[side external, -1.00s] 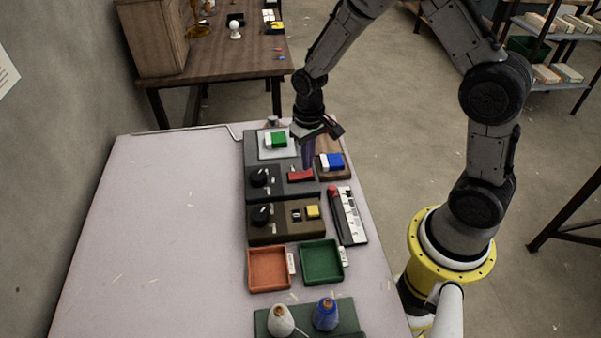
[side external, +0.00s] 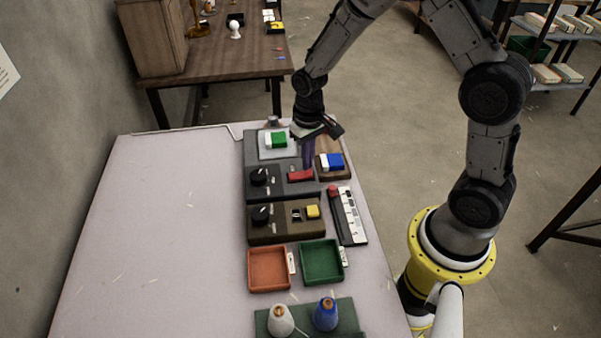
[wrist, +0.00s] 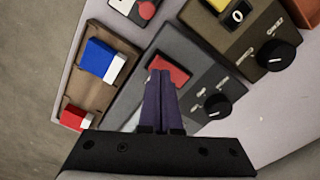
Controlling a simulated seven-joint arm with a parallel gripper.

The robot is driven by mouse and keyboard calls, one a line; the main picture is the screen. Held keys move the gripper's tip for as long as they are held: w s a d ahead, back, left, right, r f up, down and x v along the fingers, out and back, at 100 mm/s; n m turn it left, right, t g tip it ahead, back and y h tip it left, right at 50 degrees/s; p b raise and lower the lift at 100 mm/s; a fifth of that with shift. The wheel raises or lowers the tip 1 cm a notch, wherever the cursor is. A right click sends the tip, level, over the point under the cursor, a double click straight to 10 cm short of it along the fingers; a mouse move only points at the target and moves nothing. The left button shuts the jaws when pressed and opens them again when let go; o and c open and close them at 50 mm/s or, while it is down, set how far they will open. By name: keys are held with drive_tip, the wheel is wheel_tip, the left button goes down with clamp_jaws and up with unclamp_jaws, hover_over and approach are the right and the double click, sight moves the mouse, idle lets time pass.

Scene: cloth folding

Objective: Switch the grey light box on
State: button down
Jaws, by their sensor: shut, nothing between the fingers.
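A grey box (side external: 280,187) with a black knob and a red rocker switch (side external: 300,176) lies on the table. The grey box (wrist: 188,52) and its red switch (wrist: 178,70) also show in the wrist view. My gripper (side external: 307,166) points down with its purple fingers together and empty, close by the red switch. In the wrist view, the fingertips (wrist: 159,74) overlap the switch's left part and hide some of it. I cannot tell whether they touch it, or whether any light is on.
A brown box (side external: 284,230) with a knob and yellow switch is in front. Orange (side external: 253,287) and green trays are nearer. The table's left side is clear.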

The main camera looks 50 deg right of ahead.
drive_tip(key=shift+f, duration=1)
idle(0.8)
drive_tip(key=shift+r, duration=3.5)
wheel_tip(320, 180, up, 7)
drive_tip(key=t, duration=0.2)
hover_over(307, 173)
drive_tip(key=s+a+r+t, duration=0.2)
drive_tip(key=s+r, duration=0.3)
drive_tip(key=r, duration=0.5)
drive_tip(key=s+r+n+t, duration=0.1)
drive_tip(key=s+n, duration=0.2)
drive_tip(key=s, duration=1.2)
drive_tip(key=shift+s+a+t, duration=0.3)
drive_tip(key=shift+s, duration=0.1)
